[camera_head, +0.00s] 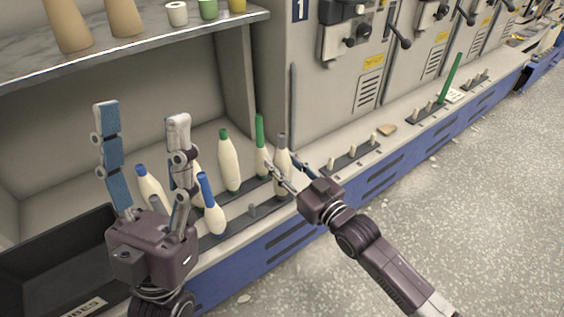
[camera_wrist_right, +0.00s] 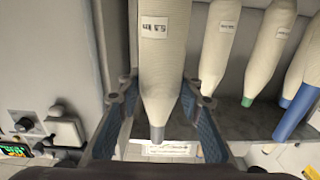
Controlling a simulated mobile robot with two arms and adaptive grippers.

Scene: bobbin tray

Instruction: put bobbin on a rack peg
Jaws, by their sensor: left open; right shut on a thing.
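The cream bobbin with a grey tip (camera_head: 283,181) stands upright between the fingers of my right gripper (camera_head: 283,162), which is shut on it. It also fills the middle of the right wrist view (camera_wrist_right: 165,55), with a label on its side. Its lower end is near the right end of the nearest dark rack (camera_head: 237,224); I cannot tell whether it sits on a peg there. A bare peg (camera_head: 252,210) shows on this rack. My left gripper (camera_head: 142,112) is open and empty, fingers pointing up, in front of the bobbins.
Green-tipped bobbins (camera_head: 229,165) and blue-tipped bobbins (camera_head: 213,213) stand close by on the left. A rack with several bare pegs (camera_head: 350,159) lies to the right; farther on, a green tube (camera_head: 450,78) stands. A dark bin (camera_head: 50,247) is at lower left, a shelf (camera_head: 150,47) above.

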